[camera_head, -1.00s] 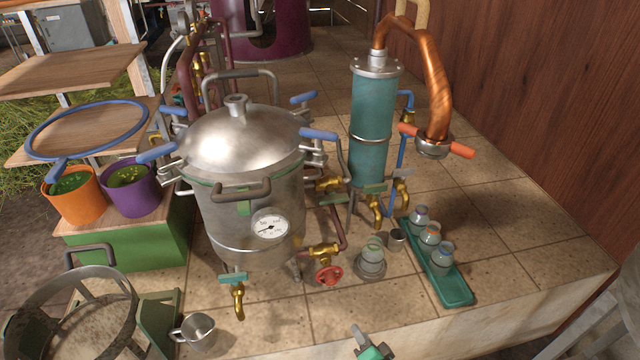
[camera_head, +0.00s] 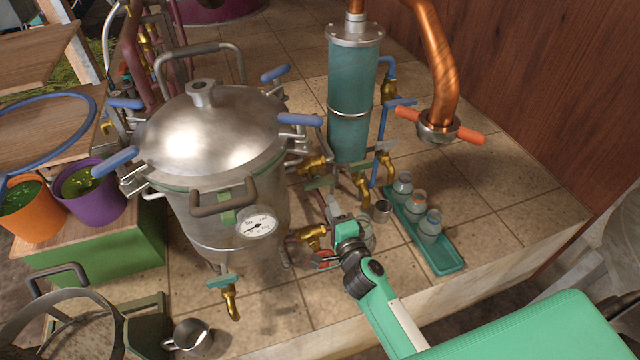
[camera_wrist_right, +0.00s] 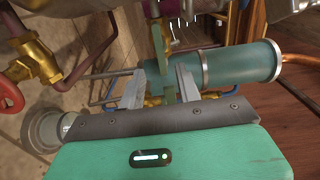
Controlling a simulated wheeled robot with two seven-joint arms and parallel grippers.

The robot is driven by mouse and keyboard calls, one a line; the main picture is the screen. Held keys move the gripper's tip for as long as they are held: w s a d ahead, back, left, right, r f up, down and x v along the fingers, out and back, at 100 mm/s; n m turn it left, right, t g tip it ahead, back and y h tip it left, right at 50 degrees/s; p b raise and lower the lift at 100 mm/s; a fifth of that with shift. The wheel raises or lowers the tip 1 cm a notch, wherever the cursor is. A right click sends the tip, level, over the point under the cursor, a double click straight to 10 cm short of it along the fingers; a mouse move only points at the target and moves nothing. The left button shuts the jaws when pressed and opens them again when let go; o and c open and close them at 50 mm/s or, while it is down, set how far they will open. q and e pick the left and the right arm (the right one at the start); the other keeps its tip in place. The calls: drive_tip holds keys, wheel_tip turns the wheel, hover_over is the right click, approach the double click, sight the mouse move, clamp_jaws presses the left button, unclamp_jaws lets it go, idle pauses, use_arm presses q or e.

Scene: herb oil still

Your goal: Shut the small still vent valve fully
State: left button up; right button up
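The small still is a steel pot (camera_head: 205,135) with a domed lid and a dial gauge. A brass valve (camera_head: 312,166) with a flat green lever (camera_head: 320,182) sits to its right; I cannot tell for sure that this is the vent valve. My right gripper (camera_head: 334,206) reaches up from the lower right to just below this lever. In the right wrist view, the fingers of my right gripper (camera_wrist_right: 158,86) are apart, with a green lever (camera_wrist_right: 161,50) upright between them. Contact with either finger is not clear. My left gripper is not in view.
A red-wheeled brass valve (camera_wrist_right: 38,65) is close by, partly hidden by my arm in the head view. A teal column (camera_head: 352,100) stands behind, with more brass taps at its foot. A green tray (camera_head: 447,264) of small jars lies to the right.

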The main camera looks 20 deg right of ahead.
sight(320, 186)
drive_tip(key=w+p, duration=0.1)
drive_tip(key=w, duration=0.7)
drive_tip(key=shift+w+a, duration=0.1)
drive_tip(key=shift+w, duration=0.05)
clamp_jaws()
